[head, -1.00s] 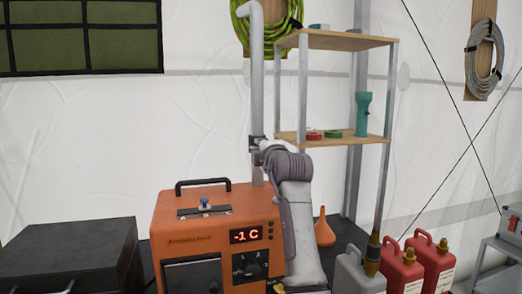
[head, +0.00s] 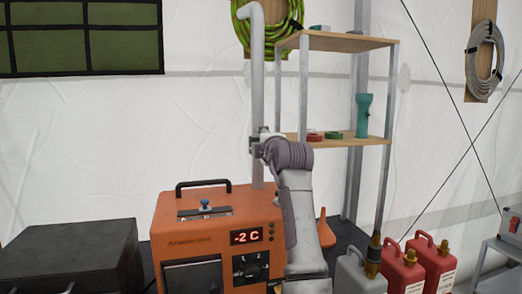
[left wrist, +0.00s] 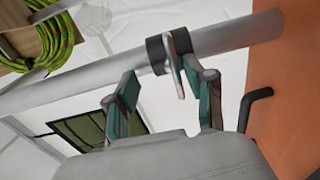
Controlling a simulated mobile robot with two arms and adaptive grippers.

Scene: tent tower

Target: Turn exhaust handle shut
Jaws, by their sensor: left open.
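The grey exhaust pipe (head: 257,95) rises upright behind the orange heater (head: 215,220). It also crosses the left wrist view (left wrist: 100,83) diagonally. There a dark collar (left wrist: 157,55) rings the pipe and a thin pale metal handle (left wrist: 172,68) sticks out from it. My left gripper (left wrist: 168,80) is open, with one green-padded finger on each side of the handle; I cannot tell if either touches it. In the head view my left gripper (head: 260,146) is at the pipe, small and partly hidden by its own wrist. My right gripper is not in view.
The heater's display (head: 246,236) reads -2 C. A shelf (head: 335,140) with a green torch (head: 363,115) stands right of the pipe. A black case (head: 70,260) is at left, and red jerrycans (head: 403,270) at right. A bent black bar (left wrist: 255,105) shows beside the gripper.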

